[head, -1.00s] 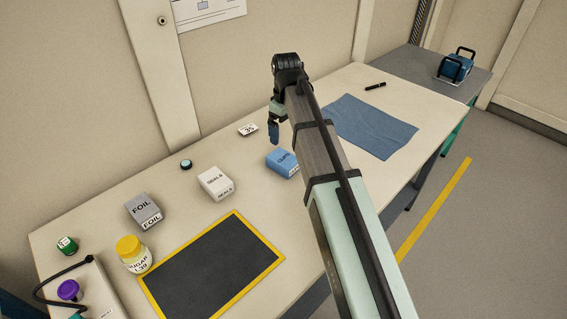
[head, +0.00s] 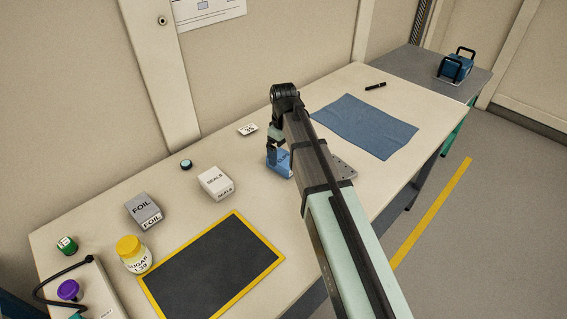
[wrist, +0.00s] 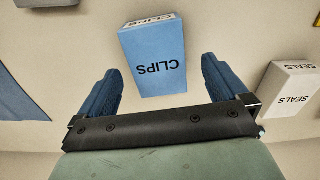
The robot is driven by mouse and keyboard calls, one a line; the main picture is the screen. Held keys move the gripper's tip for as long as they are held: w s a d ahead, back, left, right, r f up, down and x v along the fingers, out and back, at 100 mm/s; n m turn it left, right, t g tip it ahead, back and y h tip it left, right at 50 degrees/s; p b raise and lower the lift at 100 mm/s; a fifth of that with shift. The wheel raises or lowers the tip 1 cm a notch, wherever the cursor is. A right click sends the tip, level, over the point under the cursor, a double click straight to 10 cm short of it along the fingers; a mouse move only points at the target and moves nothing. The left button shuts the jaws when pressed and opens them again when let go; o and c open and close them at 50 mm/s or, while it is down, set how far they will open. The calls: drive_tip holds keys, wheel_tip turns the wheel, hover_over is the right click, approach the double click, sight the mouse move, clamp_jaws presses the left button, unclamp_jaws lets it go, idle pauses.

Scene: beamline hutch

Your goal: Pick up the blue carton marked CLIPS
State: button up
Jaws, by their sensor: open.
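The blue carton marked CLIPS (wrist: 153,57) lies on the bench. In the wrist view it sits ahead of and between my open fingers, with clear space on each side and no visible contact. In the head view the carton (head: 284,167) is partly hidden behind my gripper and arm. My gripper (wrist: 160,88) is open and empty, its two blue fingers apart; in the head view my gripper (head: 272,155) is over the carton's left side.
A white SEALS carton (head: 215,183) stands to the left of the CLIPS carton. A grey FOIL carton (head: 144,210), a yellow-lidded jar (head: 133,254) and a yellow-edged black mat (head: 212,268) lie farther left. A blue cloth (head: 363,126) lies right.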

sight(284, 158)
drive_tip(key=shift+w+f, duration=0.15)
drive_tip(key=shift+f, duration=1.15)
drive_tip(key=shift+w+f, duration=0.1)
drive_tip(key=shift+f, duration=1.15)
drive_tip(key=c, duration=1)
drive_tip(key=shift+r, duration=0.15)
